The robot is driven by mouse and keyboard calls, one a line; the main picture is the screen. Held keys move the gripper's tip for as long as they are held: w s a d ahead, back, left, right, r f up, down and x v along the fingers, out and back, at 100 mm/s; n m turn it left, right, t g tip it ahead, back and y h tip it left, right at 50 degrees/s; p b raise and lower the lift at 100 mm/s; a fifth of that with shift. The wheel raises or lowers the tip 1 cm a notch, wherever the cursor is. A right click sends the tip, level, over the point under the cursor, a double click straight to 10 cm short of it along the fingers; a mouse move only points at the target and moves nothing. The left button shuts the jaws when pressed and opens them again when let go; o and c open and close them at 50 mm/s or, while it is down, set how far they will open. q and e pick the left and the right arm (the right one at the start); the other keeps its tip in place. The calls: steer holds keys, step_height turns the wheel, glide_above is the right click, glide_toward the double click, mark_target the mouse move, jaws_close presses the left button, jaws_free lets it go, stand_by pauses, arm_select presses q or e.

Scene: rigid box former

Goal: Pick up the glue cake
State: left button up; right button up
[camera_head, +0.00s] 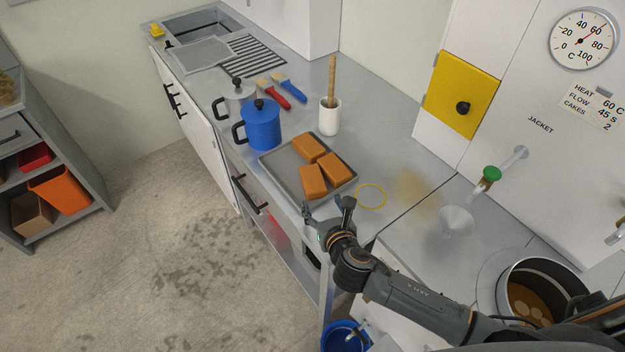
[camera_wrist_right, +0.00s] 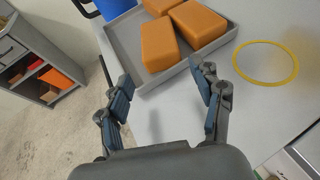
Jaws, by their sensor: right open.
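Three orange-brown glue cakes lie in a grey tray (camera_head: 283,181) on the counter: one at the back (camera_head: 308,149), one at the right (camera_head: 334,167) and one at the front (camera_head: 312,181). My right gripper (camera_head: 328,207) is open and empty at the counter's front edge, just short of the tray. In the right wrist view the front cake (camera_wrist_right: 159,45) lies ahead of the open fingers (camera_wrist_right: 160,88), apart from them. My left gripper is not in view.
A blue lidded pot (camera_head: 262,127) stands left of the tray and a white cup (camera_head: 329,117) with a wooden stick behind it. A yellow ring (camera_head: 371,197) lies to the right. A metal pot (camera_head: 511,293) with brown contents is at lower right.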

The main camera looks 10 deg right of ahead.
mark_target(316, 196)
steer(key=shift+x, duration=1)
steer(key=shift+w+f, duration=0.1)
steer(key=shift+w, duration=0.3)
steer(key=p+x, duration=0.1)
steer(key=x, duration=0.2)
steer(key=shift+w, duration=0.25)
steer(key=shift+w+f, duration=0.25)
steer(key=shift+w, duration=0.3)
steer(key=shift+r, duration=0.1)
steer(key=c, duration=1.1)
step_height(316, 196, up, 10)
steer(key=shift+r+p, duration=0.1)
steer(key=shift+p, duration=0.2)
